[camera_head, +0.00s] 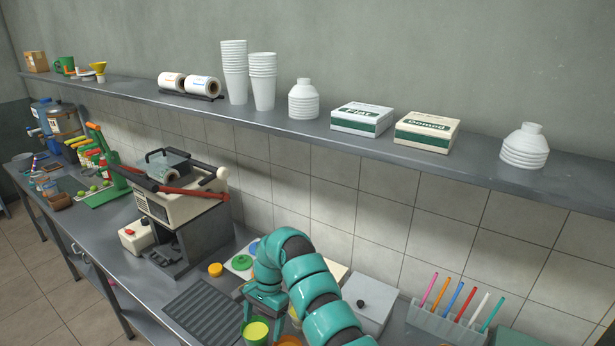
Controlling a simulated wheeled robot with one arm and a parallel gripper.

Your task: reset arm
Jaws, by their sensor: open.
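My teal arm reaches in from the bottom middle of the head view and bends down over the metal counter (100,240). My gripper (264,310) points downward at its end, with its fingers apart. A green cup (256,331) with yellow-green contents stands just below and between the fingers. I cannot tell whether the fingers touch it. The arm hides part of the counter behind it.
A grey box (370,300) and a holder with several coloured straws (440,322) are at right. A shelf (300,128) with cups, lids and boxes runs above.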

